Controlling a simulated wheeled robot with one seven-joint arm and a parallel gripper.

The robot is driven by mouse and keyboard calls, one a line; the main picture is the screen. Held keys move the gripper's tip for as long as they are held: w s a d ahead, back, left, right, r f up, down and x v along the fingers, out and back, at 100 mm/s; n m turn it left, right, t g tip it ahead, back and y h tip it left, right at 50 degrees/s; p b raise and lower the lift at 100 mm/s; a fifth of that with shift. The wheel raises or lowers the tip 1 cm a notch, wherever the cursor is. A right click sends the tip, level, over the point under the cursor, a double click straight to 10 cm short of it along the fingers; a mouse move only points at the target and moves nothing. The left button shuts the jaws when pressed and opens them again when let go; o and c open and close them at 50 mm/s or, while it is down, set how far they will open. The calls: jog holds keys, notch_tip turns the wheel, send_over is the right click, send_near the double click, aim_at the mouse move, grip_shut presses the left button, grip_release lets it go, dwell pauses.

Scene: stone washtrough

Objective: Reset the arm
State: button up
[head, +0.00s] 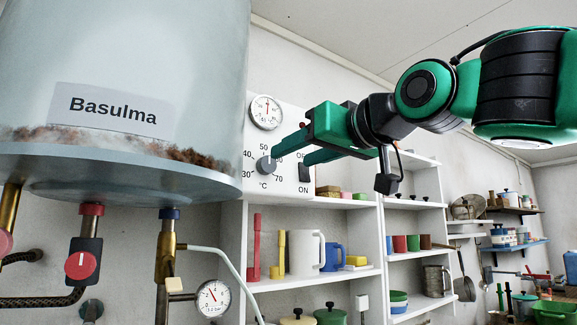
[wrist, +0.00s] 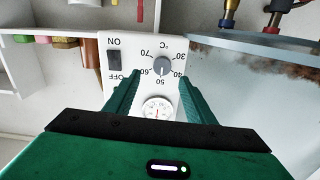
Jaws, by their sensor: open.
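My gripper (head: 290,163) is green and open, with nothing between its fingers. In the head view it is raised at the middle, reaching left in front of a white control panel (head: 286,124). The panel has a grey temperature knob (head: 265,165), a dark ON/OFF switch (head: 305,172) and a round dial gauge (head: 266,112). One fingertip overlaps the knob in the head view. In the wrist view the panel is upside down, and the knob (wrist: 162,65) shows beyond and between the open fingers (wrist: 160,90). I cannot tell whether a finger touches the panel.
A large pale tank (head: 190,60) labelled "Basulma" hangs at the left, close to my gripper. Valves (head: 80,262) and a pressure gauge (head: 213,298) are below it. White shelves (head: 335,275) with jugs and cups stand below the arm.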

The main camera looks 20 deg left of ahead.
jog(key=shift+v, duration=0.9)
jog(key=shift+w, duration=0.1)
